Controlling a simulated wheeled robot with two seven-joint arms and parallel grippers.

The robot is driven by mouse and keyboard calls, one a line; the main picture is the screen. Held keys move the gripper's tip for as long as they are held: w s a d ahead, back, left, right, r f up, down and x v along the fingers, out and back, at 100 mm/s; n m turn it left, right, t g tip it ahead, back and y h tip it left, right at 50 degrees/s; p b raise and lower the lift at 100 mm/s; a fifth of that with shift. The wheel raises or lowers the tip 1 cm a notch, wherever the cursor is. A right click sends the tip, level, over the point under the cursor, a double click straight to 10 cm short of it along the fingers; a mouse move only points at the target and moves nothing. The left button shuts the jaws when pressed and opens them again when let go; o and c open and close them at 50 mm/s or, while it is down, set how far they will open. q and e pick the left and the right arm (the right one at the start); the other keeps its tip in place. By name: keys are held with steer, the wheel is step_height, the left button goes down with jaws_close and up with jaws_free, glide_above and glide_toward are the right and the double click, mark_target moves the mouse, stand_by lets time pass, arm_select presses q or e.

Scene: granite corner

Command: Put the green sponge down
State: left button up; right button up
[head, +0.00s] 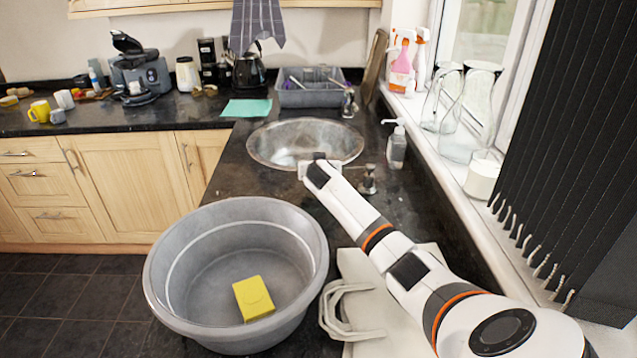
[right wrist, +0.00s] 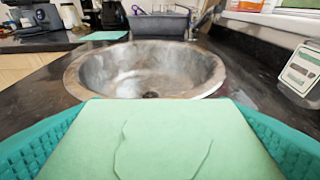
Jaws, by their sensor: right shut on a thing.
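The green sponge (right wrist: 160,140) fills the lower middle of the right wrist view, a pale green block with a curved line on its face. My right gripper (head: 318,168) is shut on it, with teal textured pads pressing on both sides. In the head view the gripper is at the near rim of the round metal sink (head: 270,142), and I cannot make out the sponge there. The sink bowl also shows just beyond the sponge in the right wrist view (right wrist: 150,75) and looks empty. My left gripper is not in view.
A grey basin (head: 190,285) holding a yellow sponge (head: 253,298) stands at the front. A soap dispenser (head: 396,145) is right of the sink. A grey dish rack (head: 310,97) and a teal cloth (head: 247,108) lie behind. Dark counter left of the sink is clear.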

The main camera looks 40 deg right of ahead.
step_height(320, 180, down, 5)
steer(key=shift+r, duration=0.1)
steer(key=o, duration=0.9)
steer(key=shift+r, duration=0.1)
steer(key=p+v, duration=0.6)
steer(key=p, duration=0.1)
steer(key=shift+s+a+r, duration=0.15)
steer(key=shift+s+a, duration=0.3)
steer(key=shift+s, duration=0.05)
